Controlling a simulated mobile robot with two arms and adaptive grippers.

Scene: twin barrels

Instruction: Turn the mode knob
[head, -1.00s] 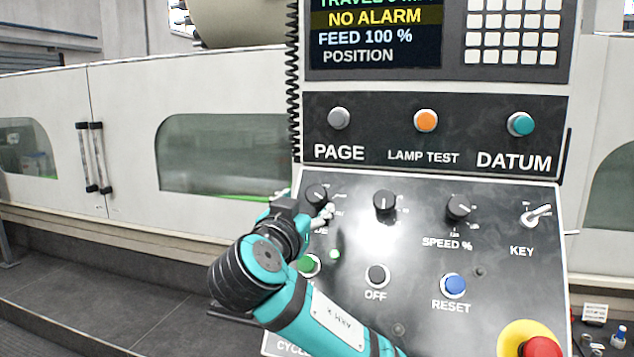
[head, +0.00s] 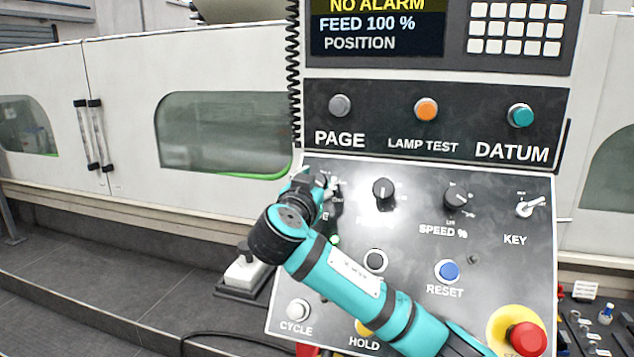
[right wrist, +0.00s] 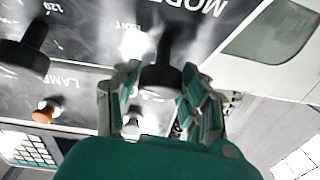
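The mode knob (right wrist: 161,72) is a black knob on the panel, below the upside-down MODE label (right wrist: 182,8) in the right wrist view. In the head view it is mostly hidden by my right gripper (head: 326,188), at the panel's upper left. In the right wrist view the fingers of this gripper (right wrist: 160,95) stand apart, one on each side of the knob. I cannot tell whether either finger touches it. My left gripper is not in view.
The control panel (head: 410,225) also carries a middle knob (head: 383,189), a SPEED % knob (head: 456,196), a key switch (head: 529,207) and a blue RESET button (head: 447,271). A red stop button (head: 528,339) sits at the lower right, near my right arm.

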